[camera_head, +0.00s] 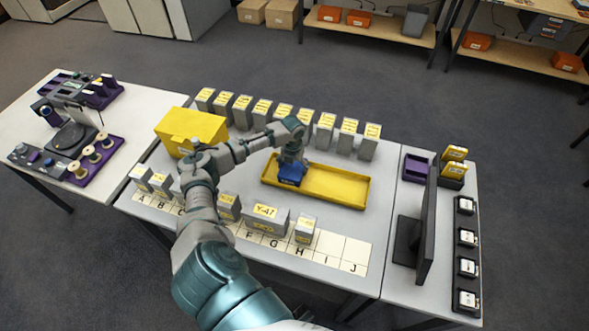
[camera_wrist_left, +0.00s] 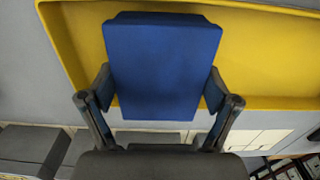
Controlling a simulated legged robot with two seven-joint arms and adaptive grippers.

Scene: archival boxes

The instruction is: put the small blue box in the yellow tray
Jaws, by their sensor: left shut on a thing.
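The small blue box (camera_head: 291,174) is at the left part of the long yellow tray (camera_head: 340,194) in the head view. My left gripper (camera_head: 290,163) reaches down from above and is shut on the box. In the left wrist view the blue box (camera_wrist_left: 162,65) sits between the two fingers of the left gripper (camera_wrist_left: 158,95), with the yellow tray (camera_wrist_left: 270,60) behind it. I cannot tell whether the box touches the tray floor. My right gripper is in neither view.
A row of grey boxes with yellow labels (camera_head: 325,130) stands behind the tray. A larger yellow box (camera_head: 190,130) is to the left. Grey boxes (camera_head: 265,217) stand along a lettered strip (camera_head: 325,249) in front. A dark monitor (camera_head: 428,225) stands to the right.

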